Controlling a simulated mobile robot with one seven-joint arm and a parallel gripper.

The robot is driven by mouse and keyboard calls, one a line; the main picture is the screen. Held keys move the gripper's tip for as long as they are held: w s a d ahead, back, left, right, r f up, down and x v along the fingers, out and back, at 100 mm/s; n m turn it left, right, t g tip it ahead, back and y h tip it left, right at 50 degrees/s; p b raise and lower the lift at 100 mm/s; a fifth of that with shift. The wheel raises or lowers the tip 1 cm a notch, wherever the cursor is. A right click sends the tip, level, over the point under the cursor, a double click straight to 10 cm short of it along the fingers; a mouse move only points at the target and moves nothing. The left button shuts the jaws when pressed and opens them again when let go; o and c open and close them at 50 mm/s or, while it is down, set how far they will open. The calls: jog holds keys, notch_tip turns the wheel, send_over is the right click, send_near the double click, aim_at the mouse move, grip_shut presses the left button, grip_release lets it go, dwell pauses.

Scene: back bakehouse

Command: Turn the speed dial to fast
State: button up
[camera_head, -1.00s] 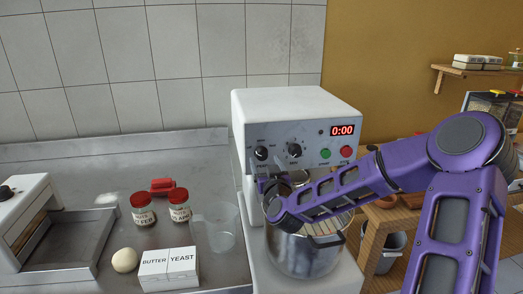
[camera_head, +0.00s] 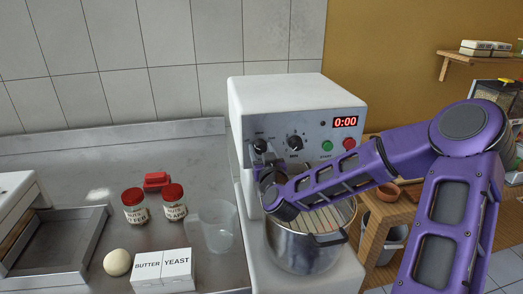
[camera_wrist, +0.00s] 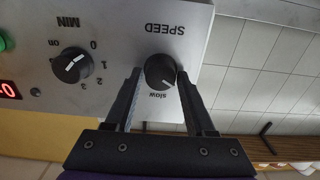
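In the wrist view the panel appears upside down, and the speed dial (camera_wrist: 160,70) sits between my two fingertips. The word SPEED is on one side of it and "slow" on the other; its pale mark points toward the "slow" side. I see no "fast" label. My gripper (camera_wrist: 159,76) is open around the dial, with a small gap visible on the left and little or none on the right.
A MIN timer dial (camera_head: 295,143), a green button (camera_head: 326,147), a red button (camera_head: 349,144) and a 0:00 display (camera_head: 345,122) share the panel. The steel bowl (camera_head: 300,252) is below my arm. Jars, a measuring jug (camera_head: 218,228) and boxes stand left.

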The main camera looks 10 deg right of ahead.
grip_shut()
